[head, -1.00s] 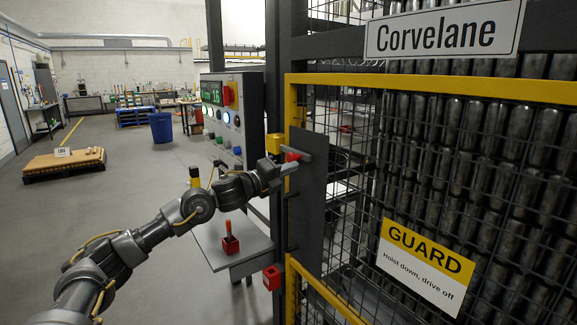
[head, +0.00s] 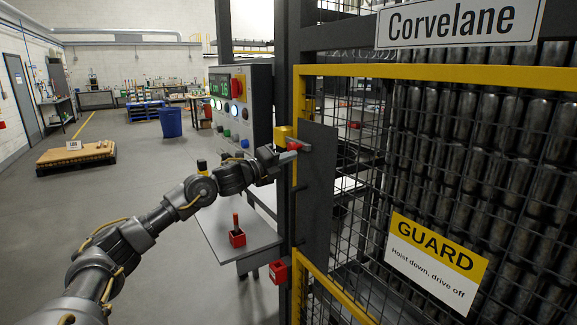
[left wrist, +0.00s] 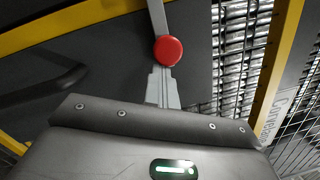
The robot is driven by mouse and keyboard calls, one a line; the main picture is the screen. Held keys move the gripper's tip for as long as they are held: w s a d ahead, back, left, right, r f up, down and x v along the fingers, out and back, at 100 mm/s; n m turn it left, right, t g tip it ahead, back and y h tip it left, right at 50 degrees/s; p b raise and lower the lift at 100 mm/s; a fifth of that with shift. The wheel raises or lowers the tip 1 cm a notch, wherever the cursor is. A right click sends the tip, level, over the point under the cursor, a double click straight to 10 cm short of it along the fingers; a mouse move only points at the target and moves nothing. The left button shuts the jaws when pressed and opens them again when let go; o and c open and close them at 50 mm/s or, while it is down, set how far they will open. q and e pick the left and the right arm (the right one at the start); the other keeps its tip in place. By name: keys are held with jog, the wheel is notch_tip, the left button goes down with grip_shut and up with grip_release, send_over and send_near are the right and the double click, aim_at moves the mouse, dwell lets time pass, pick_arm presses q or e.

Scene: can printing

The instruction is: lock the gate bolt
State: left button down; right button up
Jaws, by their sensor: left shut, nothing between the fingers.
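The gate bolt is a bar with a red knob (head: 294,146) on the dark plate (head: 316,195) of the yellow-framed gate. A yellow block (head: 282,136) sits just left of the knob, on the post side. My left gripper (head: 289,157) is shut and empty, with its fingertips right at the knob, just below it in the head view. In the left wrist view the closed fingers (left wrist: 162,88) point at the red knob (left wrist: 168,50), and the grey bar (left wrist: 158,15) runs beyond it. I cannot tell whether they touch. My right gripper is not in view.
A control panel (head: 240,105) with coloured buttons stands left of the gate. A shelf (head: 222,235) below holds a red block with a handle (head: 237,233). A red padlock-like box (head: 279,272) hangs by the post.

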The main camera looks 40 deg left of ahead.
pick_arm(q)
jog(key=s+f+b, duration=0.3)
jog(key=s+b, duration=0.3)
jog(key=s, duration=0.5)
jog(key=shift+s+b, duration=0.2)
jog(key=shift+b, duration=0.1)
